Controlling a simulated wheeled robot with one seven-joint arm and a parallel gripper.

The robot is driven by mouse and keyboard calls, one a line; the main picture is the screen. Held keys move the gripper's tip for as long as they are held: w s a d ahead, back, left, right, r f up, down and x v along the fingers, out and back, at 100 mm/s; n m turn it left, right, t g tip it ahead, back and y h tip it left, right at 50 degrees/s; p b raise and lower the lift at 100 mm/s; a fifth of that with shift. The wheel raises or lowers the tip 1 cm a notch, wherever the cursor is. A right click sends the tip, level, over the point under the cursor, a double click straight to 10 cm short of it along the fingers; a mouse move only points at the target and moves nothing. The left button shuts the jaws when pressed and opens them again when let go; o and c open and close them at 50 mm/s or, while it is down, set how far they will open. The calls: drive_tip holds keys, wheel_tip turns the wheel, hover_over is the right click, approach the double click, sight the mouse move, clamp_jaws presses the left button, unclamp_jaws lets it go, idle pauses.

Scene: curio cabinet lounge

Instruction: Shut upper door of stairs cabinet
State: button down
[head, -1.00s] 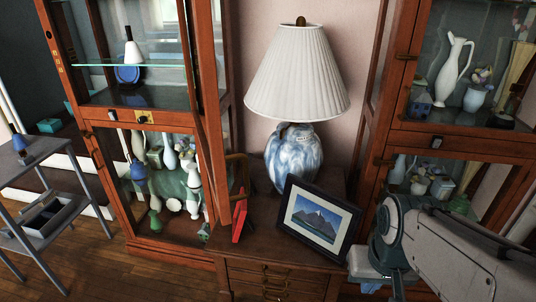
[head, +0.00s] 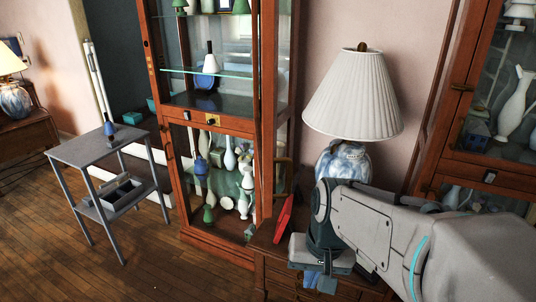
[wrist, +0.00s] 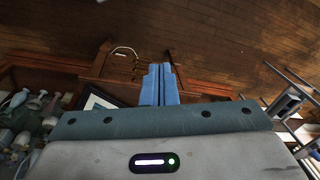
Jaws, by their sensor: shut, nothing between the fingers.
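The cabinet in the middle of the head view, next to the dark alcove, appears to be the stairs cabinet (head: 204,112). Its upper door (head: 265,110) seems to stand open, seen nearly edge-on at the right side and reaching down in front of the lower part. A brass handle (head: 284,178) shows beside it. The lower glazed door looks closed. My gripper (head: 312,280) is low at the front of the chest, apart from the door. Its blue fingers are together and empty in the wrist view (wrist: 160,85). My wrist and forearm hide part of the chest.
A lamp (head: 355,95) and a red object (head: 284,218) stand on the wooden chest between two cabinets. A second cabinet (head: 450,160) is at the right. A grey side table (head: 85,150) stands left. The floor (head: 150,260) before the cabinet is clear.

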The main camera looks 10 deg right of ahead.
drive_tip(key=w+d+r+m+t+y+p, duration=0.1)
drive_tip(key=w+d+r+m+y+p, duration=0.25)
drive_tip(key=r+m+p, duration=0.35)
drive_tip(key=w+d+r+m+y+p, duration=0.25)
drive_tip(key=d+r+m, duration=0.25)
drive_tip(key=r, duration=0.3)
drive_tip(key=w+d+r+m+t+y+p, duration=0.1)
drive_tip(key=w+d+r+m+y+p, duration=0.2)
drive_tip(key=r+m+p, duration=0.4)
drive_tip(key=w+a+f+h, duration=0.1)
drive_tip(key=w+a+f, duration=0.3)
drive_tip(key=a, duration=0.5)
drive_tip(key=shift+a+f+n, duration=0.2)
drive_tip(key=shift+f+n, duration=0.1)
drive_tip(key=shift+f, duration=0.85)
